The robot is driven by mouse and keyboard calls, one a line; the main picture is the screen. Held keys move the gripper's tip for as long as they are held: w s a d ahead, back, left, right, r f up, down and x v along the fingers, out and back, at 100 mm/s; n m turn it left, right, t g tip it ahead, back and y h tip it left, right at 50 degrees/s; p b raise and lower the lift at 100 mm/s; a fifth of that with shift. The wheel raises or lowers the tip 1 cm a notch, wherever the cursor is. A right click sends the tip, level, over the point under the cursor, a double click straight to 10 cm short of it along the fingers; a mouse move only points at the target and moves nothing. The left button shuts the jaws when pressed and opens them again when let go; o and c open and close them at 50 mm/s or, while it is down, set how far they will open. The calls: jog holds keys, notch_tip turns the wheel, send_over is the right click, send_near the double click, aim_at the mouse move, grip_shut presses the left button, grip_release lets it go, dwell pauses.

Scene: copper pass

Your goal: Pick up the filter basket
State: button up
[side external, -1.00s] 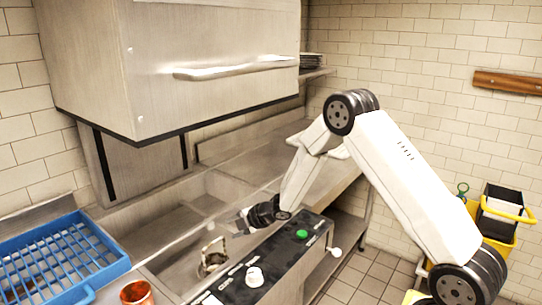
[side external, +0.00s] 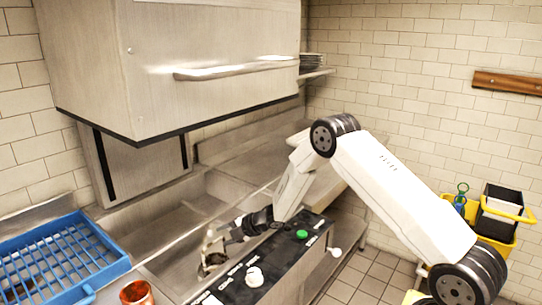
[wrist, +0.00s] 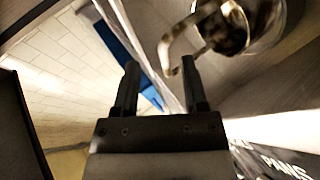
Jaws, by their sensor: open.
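The filter basket (side external: 212,262) is a metal piece with an upright looped handle, set low in the steel basin in front of the control panel. In the wrist view its pale metal handle (wrist: 172,48) and dark rounded body (wrist: 235,28) show at the top, right of centre. My gripper (side external: 222,236) is low over the basin, close beside the handle. In the wrist view my gripper (wrist: 159,66) has its two black fingers apart, with the handle near the tip of the right finger. I cannot tell whether they touch. Nothing is held between the fingers.
The control panel (side external: 275,262) with a green button and white knob runs along the basin's front. A blue rack (side external: 50,262) and a copper cup (side external: 136,293) stand at left. The big steel hood (side external: 190,60) hangs above. The back counter is clear.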

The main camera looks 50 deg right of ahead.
aim_at(220, 238)
jog(key=shift+f+x, duration=0.25)
jog(key=shift+x, duration=2.2)
jog(key=shift+d, duration=0.15)
grip_shut()
